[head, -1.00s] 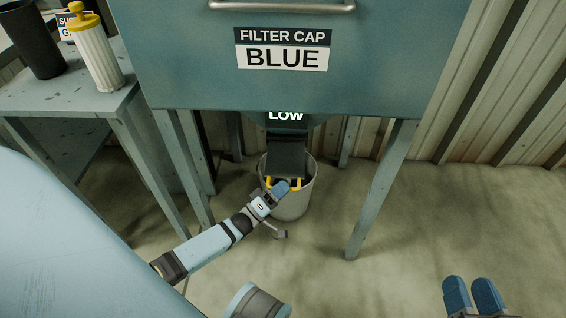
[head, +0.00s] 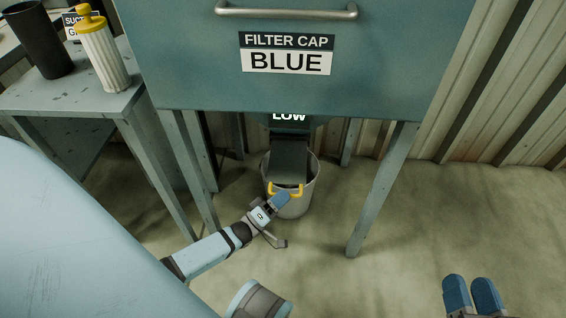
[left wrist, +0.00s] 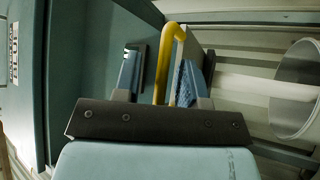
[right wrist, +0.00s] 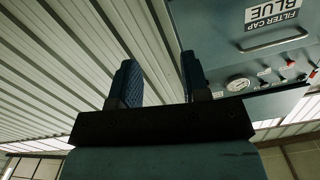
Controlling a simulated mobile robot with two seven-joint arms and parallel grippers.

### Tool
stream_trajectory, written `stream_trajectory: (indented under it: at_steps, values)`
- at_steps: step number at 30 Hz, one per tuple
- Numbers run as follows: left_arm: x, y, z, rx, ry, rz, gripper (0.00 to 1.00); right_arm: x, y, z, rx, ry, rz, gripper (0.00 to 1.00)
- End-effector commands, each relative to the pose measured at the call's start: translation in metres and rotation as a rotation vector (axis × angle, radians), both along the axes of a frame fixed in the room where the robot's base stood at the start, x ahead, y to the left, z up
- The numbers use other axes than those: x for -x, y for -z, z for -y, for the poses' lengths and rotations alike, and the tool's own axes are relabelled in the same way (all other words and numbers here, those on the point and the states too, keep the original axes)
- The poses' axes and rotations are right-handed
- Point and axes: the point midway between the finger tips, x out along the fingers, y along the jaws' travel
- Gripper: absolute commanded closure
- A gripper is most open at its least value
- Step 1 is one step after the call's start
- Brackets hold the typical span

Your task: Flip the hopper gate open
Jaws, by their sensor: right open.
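The yellow gate handle (head: 286,188) sits at the lower end of the dark hopper chute (head: 289,155), under the teal hopper cabinet (head: 200,70). My left gripper (head: 284,198) is at the handle. In the left wrist view the yellow bar (left wrist: 170,55) passes between the two parted blue fingers (left wrist: 158,80), nearer the right finger. Whether it touches that finger is unclear. My right gripper (head: 472,288) is open and empty at the bottom right, away from the hopper. The right wrist view shows its parted fingers (right wrist: 160,80) with nothing between them.
A grey bin (head: 297,208) stands on the floor under the chute. The hopper legs (head: 384,190) flank it. A side table (head: 70,98) at left holds a dark cylinder (head: 38,42) and a white bottle with a yellow top (head: 100,52). The floor at right is clear.

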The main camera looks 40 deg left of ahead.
Motion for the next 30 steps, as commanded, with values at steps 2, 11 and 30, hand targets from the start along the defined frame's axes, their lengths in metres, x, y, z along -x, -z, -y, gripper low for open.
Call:
stream_trajectory:
  at_steps: [2, 11, 30]
  values:
    - [0.009, 0.003, -0.003, -0.001, 0.0, -0.004, 0.62, 0.0, -0.005, 0.0, -0.004, 0.002, 0.008, 0.57]
    - [0.067, 0.029, -0.022, -0.002, 0.0, -0.007, 0.62, -0.001, -0.027, 0.002, -0.032, 0.021, 0.067, 0.57]
    - [0.118, 0.053, -0.039, -0.001, 0.0, -0.001, 0.62, 0.0, -0.035, 0.002, -0.061, 0.036, 0.099, 0.57]
